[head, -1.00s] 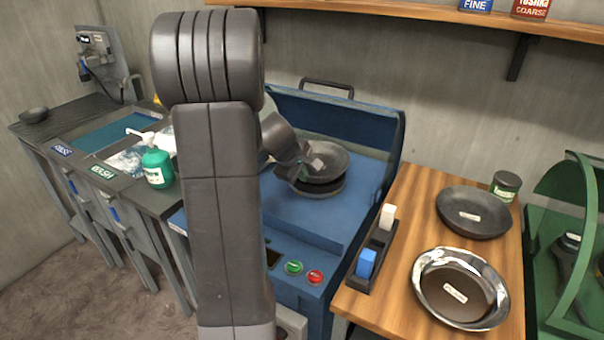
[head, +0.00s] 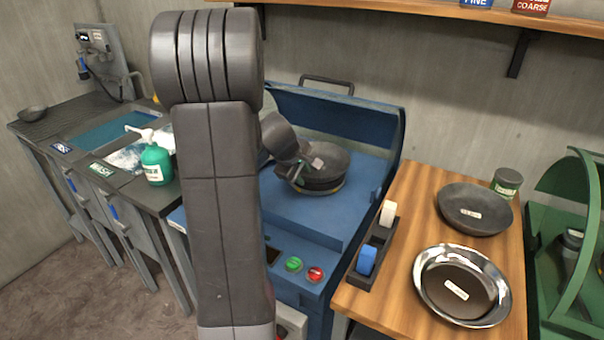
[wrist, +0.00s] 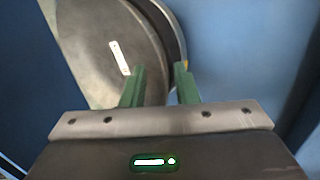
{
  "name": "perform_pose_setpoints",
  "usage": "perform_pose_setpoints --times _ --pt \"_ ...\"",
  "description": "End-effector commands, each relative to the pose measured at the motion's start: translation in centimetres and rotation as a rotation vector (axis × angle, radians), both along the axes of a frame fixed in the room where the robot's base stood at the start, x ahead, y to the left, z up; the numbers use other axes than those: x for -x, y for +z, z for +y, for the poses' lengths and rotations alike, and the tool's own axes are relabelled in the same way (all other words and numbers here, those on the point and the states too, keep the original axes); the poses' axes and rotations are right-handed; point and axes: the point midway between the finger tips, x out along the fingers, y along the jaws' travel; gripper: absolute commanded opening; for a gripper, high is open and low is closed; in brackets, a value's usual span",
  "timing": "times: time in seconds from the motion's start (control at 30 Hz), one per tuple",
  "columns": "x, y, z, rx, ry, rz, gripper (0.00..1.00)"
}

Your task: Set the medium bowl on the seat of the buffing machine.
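The medium bowl (head: 332,158), dark grey with a white label, rests nearly level on the round seat (head: 322,190) of the blue buffing machine (head: 310,222). The seat shows as a dark disc with a yellowish edge under the bowl. My gripper (head: 300,175) is at the bowl's near left side. In the wrist view the green fingers of my gripper (wrist: 160,82) stand apart around the rim of the bowl (wrist: 90,55), one over the inside and one outside, with a gap between them. My arm hides part of the machine.
A wooden table (head: 395,290) on the right holds a dark bowl (head: 475,222), a shiny-rimmed bowl (head: 430,285), a tin (head: 507,182) and a block holder (head: 372,255). A small bowl (head: 32,113) and a green soap bottle (head: 157,165) stand on the left counter. A green machine (head: 570,200) is far right.

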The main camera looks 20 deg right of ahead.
Motion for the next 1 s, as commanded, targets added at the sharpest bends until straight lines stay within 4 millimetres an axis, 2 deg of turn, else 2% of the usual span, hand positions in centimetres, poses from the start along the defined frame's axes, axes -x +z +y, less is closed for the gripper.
perform_pose_setpoints --times 0.27,0.43,1.0 --pt "0.0 0.0 0.0 0.000 -0.001 0.001 0.28" --pt "0.3 1.1 0.5 0.001 0.002 -0.002 0.28" --pt "3.9 10.2 5.1 0.000 0.002 -0.003 0.28"
